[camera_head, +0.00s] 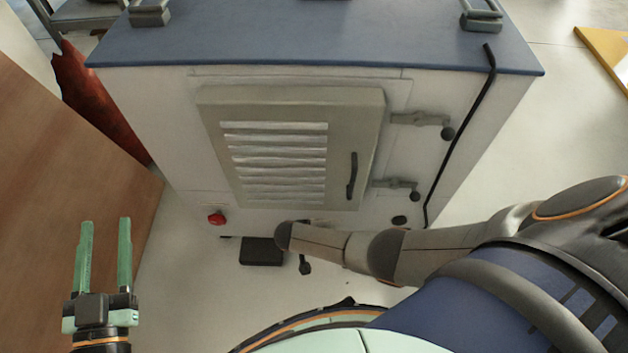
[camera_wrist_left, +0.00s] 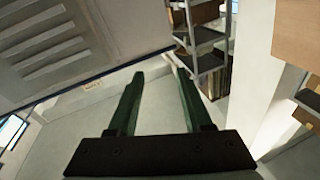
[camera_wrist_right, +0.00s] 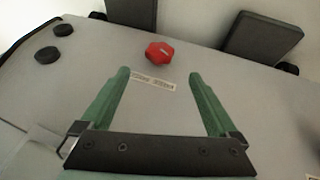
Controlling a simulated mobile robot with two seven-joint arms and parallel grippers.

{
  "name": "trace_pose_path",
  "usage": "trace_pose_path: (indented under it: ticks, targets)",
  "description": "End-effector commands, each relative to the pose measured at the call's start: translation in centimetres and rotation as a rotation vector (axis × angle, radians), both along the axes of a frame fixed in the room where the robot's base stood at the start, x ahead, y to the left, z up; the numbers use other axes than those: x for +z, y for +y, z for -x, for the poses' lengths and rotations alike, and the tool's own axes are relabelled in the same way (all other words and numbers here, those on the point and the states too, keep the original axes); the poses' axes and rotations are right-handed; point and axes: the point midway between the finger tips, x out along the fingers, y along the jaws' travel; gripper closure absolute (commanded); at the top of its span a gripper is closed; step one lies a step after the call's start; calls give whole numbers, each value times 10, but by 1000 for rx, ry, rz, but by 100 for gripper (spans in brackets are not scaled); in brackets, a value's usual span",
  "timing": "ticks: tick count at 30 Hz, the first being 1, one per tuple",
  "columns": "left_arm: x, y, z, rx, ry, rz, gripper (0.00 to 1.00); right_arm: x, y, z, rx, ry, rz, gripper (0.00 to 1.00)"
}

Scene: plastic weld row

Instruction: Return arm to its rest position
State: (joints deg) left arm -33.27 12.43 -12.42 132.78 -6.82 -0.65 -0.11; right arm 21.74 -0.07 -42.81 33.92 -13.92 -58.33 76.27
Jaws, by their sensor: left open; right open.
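My left gripper (camera_head: 105,255) is at the lower left of the head view, its two green fingers apart and pointing up. Nothing is between them there or in the left wrist view (camera_wrist_left: 158,95). My right arm comes in from the right in the head view and reaches across in front of the cabinet (camera_head: 460,120); its gripper is not visible there. In the right wrist view my right gripper (camera_wrist_right: 158,80) is open and empty, its green fingers pointing at a light grey panel with a red knob (camera_wrist_right: 159,51) beyond the fingertips.
The cabinet has a louvred door (camera_head: 290,150) with a black handle, two latches, a red button (camera_head: 216,218) and a black pedal (camera_head: 262,251) below. A brown wooden panel (camera_head: 60,190) stands at the left. A shelf rack (camera_wrist_left: 203,50) shows in the left wrist view. Pale floor lies between.

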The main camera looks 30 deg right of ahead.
Motion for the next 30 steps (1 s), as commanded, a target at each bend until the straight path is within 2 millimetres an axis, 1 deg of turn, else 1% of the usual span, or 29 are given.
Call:
trace_pose_path:
  ticks: [3, 7, 23, 26, 29, 30]
  targets:
    - [-12, 1, -1, 6, 50, 2, 50, 3, 1, 1, 0, 1, -1, 5]
    - [-17, 1, -1, 9, 72, 2, 50, 3, 2, 1, 0, 1, -1, 5]
    - [-17, 1, -1, 9, 72, 1, 50, 3, 2, 1, 0, 0, -1, 5]
    - [-17, 1, 0, 8, 71, 1, 50, 2, 10, 3, 23, -3, -30, 5]
    - [-17, 1, 0, 8, 71, 1, 50, 0, 33, 4, 90, -24, -110, 5]
    - [-17, 1, 0, 8, 71, 1, 50, 1, 46, 4, 130, -40, -154, 5]
